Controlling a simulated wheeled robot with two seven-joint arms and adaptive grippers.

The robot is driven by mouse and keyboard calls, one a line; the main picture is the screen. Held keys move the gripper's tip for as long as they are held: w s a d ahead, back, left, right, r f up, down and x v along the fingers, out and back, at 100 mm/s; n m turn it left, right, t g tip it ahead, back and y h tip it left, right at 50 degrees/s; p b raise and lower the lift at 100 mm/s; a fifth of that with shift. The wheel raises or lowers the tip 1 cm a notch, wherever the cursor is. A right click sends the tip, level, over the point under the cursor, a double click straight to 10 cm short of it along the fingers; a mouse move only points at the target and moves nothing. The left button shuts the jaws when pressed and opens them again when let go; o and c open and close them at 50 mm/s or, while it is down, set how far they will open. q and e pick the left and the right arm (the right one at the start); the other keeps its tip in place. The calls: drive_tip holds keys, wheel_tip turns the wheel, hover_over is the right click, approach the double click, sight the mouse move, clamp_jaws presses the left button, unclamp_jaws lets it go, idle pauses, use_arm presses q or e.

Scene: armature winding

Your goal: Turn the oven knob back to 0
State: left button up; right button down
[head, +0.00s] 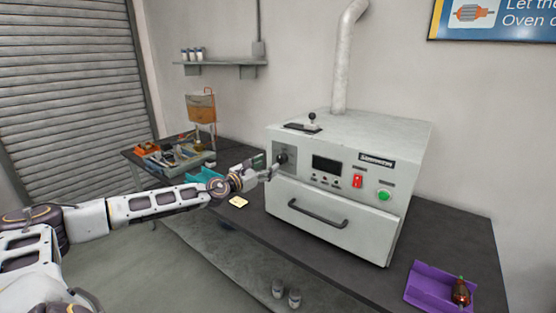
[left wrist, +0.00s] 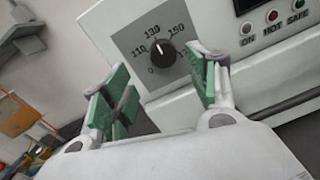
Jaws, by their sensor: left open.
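The oven (head: 350,190) is a pale grey box on the dark table, with its drawer-like door shut. Its black knob (left wrist: 162,53) sits on a grey dial plate in the left wrist view, marked 0, 110, 130 and 150. The pointer's exact setting is too small to tell for sure; its white mark seems to point up toward 130. In the head view the knob (head: 282,158) is at the oven's upper left front. My left gripper (left wrist: 160,88) is open and empty, its green-padded fingers on either side of the knob in the picture, seemingly short of it. My right gripper is not in view.
A purple tray (head: 428,289) with a red armature (head: 460,291) lies on the table at the right. Tools and boxes crowd the table's far left. A black handle (head: 318,214) sticks out from the oven door below the knob.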

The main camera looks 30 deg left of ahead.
sight(280, 160)
use_arm(q)
drive_tip(key=shift+w+d+p, duration=0.25)
drive_tip(key=shift+w+p, duration=0.45)
drive_tip(key=shift+w, duration=0.45)
drive_tip(key=shift+w+d+p, duration=0.25)
drive_tip(key=shift+w+p, duration=0.4)
drive_tip(key=shift+w, duration=0.5)
drive_tip(key=shift+w+d+p, duration=0.15)
drive_tip(key=shift+w+p, duration=0.2)
drive_tip(key=shift+w, duration=0.7)
drive_tip(key=c, duration=1)
